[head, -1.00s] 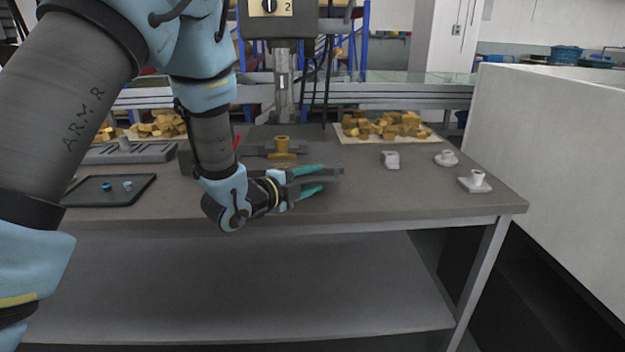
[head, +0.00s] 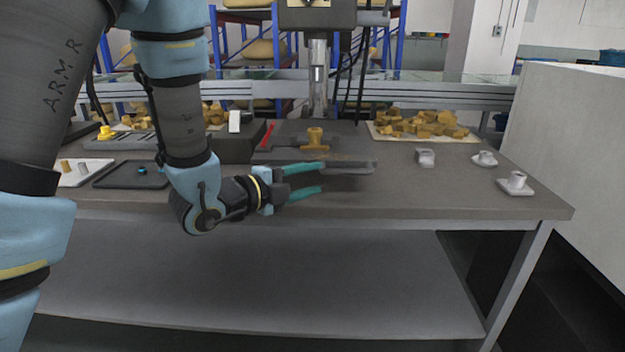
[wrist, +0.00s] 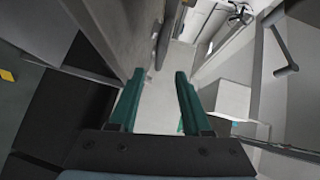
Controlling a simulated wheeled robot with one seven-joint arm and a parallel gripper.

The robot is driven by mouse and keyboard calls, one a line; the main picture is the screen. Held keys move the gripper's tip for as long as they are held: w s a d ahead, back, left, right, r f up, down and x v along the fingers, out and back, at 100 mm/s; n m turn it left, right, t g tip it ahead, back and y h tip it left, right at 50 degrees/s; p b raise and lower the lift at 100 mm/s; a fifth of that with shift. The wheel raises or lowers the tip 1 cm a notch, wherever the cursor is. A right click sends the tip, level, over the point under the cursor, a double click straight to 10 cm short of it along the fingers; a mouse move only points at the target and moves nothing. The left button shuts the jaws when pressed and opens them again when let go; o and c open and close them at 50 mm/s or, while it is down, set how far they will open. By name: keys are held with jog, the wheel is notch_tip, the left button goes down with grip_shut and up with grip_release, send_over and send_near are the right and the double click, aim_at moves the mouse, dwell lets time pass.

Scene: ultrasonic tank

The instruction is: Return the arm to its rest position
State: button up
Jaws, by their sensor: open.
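My arm reaches in from the left of the head view, in front of the workbench (head: 400,200). My gripper (head: 322,179) points right, low over the front part of the bench top. Its two green fingers are apart with nothing between them. In the wrist view my gripper (wrist: 158,85) also shows its green fingers spread and empty. The view between them runs along the bench side towards the floor and a pale wall.
A brass fitting (head: 315,138) sits on a fixture behind my gripper. A black tray (head: 133,175) lies left of my forearm. White parts, including a flanged one (head: 516,182), stand at the right. Brass pieces (head: 425,124) are heaped at the back. The front right bench top is clear.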

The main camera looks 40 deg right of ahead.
jog(key=w+a+n+t+y+p, duration=0.25)
jog(key=w+a+n+y, duration=0.25)
jog(key=w+a+n, duration=0.45)
jog(key=w+a+n+t+y+p, duration=0.2)
jog(key=w+a+n+t+y, duration=0.35)
jog(key=a, duration=0.75)
jog(key=s+a+r+n+g+y+p, duration=0.1)
jog(key=s+a+n+g, duration=0.3)
jog(key=a+n, duration=0.4)
jog(key=s+a+r+n+g+y+p, duration=0.1)
jog(key=s+a+n+g+y, duration=0.2)
jog(key=a+n, duration=0.6)
jog(key=shift+s+a+g+y+p, duration=0.35)
jog(key=shift+s+a+y, duration=0.5)
jog(key=shift+s+a, duration=0.4)
jog(key=shift+w, duration=0.15)
